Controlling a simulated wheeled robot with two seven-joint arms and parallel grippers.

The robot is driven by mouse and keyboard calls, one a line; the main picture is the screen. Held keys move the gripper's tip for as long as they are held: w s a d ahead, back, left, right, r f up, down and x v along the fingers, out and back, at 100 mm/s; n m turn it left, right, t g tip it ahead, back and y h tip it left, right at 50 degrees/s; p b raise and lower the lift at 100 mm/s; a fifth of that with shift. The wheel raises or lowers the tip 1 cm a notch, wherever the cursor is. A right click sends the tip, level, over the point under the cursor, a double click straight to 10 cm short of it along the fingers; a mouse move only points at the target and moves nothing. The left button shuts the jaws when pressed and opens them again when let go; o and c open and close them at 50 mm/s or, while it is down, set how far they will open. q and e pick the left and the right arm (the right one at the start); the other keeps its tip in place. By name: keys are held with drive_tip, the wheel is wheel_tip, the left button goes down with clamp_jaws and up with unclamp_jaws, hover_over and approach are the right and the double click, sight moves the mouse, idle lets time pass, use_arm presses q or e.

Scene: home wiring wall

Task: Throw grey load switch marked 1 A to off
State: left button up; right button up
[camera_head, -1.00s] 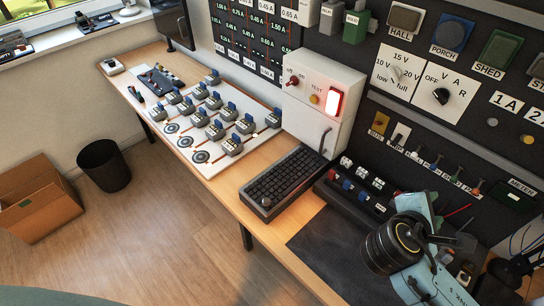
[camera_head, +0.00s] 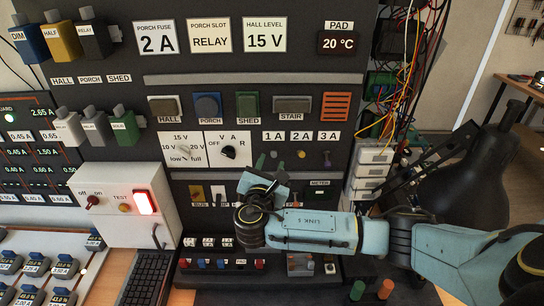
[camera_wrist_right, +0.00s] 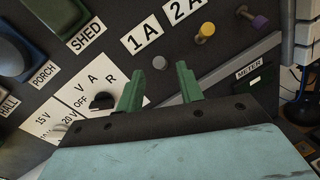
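The grey load switch (camera_head: 273,155) is a small knob on the dark wall panel, under the 1 A label (camera_head: 273,136). It also shows in the right wrist view (camera_wrist_right: 173,37), beside the 1 A label. I cannot tell whether its lever is up or down. My left gripper is out of view.
A yellow switch (camera_head: 300,154) and a purple switch (camera_head: 327,158) are to the right of the grey one. A V-A-R selector dial (camera_head: 228,151) is to its left. The meter (camera_head: 319,195) is below. A black lamp (camera_head: 468,175) stands right.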

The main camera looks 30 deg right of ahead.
sight(274, 154)
drive_tip(key=x, duration=0.3)
drive_tip(key=shift+w+d, duration=0.1)
drive_tip(key=shift+w, duration=0.05)
clamp_jaws()
